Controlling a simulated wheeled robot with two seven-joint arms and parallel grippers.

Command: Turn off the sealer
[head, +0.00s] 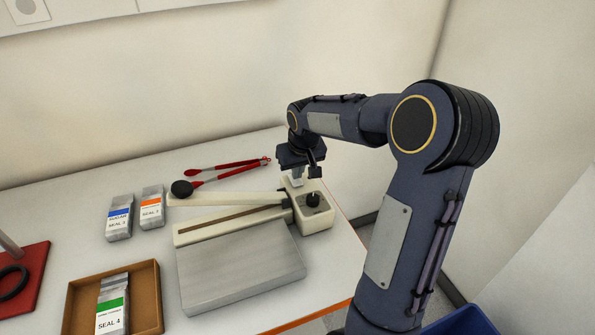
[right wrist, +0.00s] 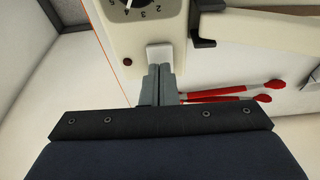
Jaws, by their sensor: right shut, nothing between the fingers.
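The sealer (head: 190,236) stands on the table, a cream device with a long arm ending in a black round knob and a flat grey plate in front. Its control box with a black dial (head: 313,200) is at its right end; in the right wrist view the numbered dial (right wrist: 133,3) is cut off by the top edge. A white switch (right wrist: 159,53) sits below the dial, near a small dark brown light (right wrist: 127,61). My right gripper (right wrist: 160,70) is shut and empty, its fingertips at the switch's lower edge; I cannot tell if they touch. My left gripper is not in view.
Red-handled tongs (head: 228,173) lie behind the sealer. Two labelled pouches (head: 119,218) (head: 152,207) stand to its left. A brown tray (head: 146,275) holds a pouch marked SEAL 4 (head: 112,307). A red board (head: 32,275) is at far left. A blue bin (head: 470,322) is below right.

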